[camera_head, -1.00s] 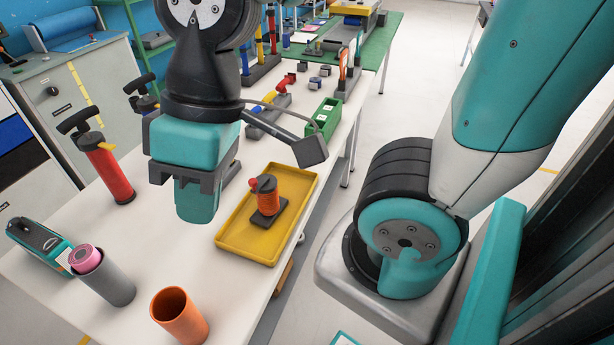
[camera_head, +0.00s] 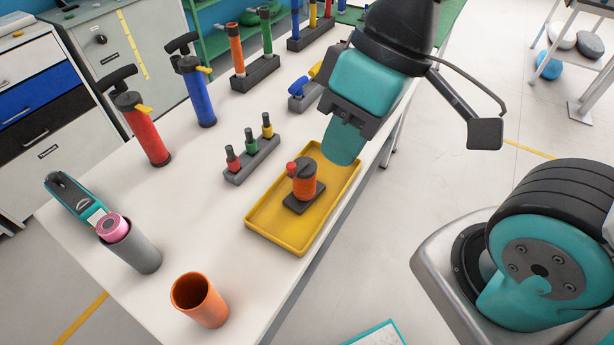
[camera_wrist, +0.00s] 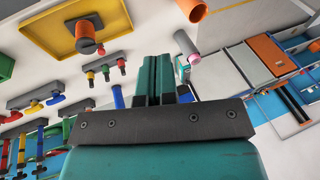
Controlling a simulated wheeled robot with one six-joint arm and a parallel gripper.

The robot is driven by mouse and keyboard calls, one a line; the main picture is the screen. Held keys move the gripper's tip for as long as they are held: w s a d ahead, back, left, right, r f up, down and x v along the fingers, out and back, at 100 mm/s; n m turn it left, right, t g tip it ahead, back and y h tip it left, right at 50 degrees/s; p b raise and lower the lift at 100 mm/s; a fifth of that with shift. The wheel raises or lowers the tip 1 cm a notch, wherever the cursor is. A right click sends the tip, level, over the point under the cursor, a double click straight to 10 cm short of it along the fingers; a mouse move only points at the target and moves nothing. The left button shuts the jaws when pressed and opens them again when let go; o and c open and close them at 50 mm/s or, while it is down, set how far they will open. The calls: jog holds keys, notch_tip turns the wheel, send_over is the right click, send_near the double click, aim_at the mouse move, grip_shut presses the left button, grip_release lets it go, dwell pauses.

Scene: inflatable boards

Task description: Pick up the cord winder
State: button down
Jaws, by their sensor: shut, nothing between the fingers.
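The cord winder (camera_head: 305,184) is an orange spool with a dark base and a red knob. It stands upright in the yellow tray (camera_head: 265,232) on the white table. It also shows in the wrist view, at upper left (camera_wrist: 86,38), inside the tray (camera_wrist: 48,40). My gripper (camera_head: 343,145) is above the tray's far right part, close to the winder in the head view but apart from it. In the wrist view my gripper's teal fingers (camera_wrist: 154,75) are together with nothing between them.
An orange cup (camera_head: 200,300) and a grey cylinder with a pink roll (camera_head: 138,248) stand at the table's near end. A rack of small coloured pieces (camera_head: 250,158) is left of the tray. Red (camera_head: 145,130) and blue (camera_head: 196,95) pumps stand farther left.

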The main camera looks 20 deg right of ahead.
aim_at(310, 164)
dwell(0.4)
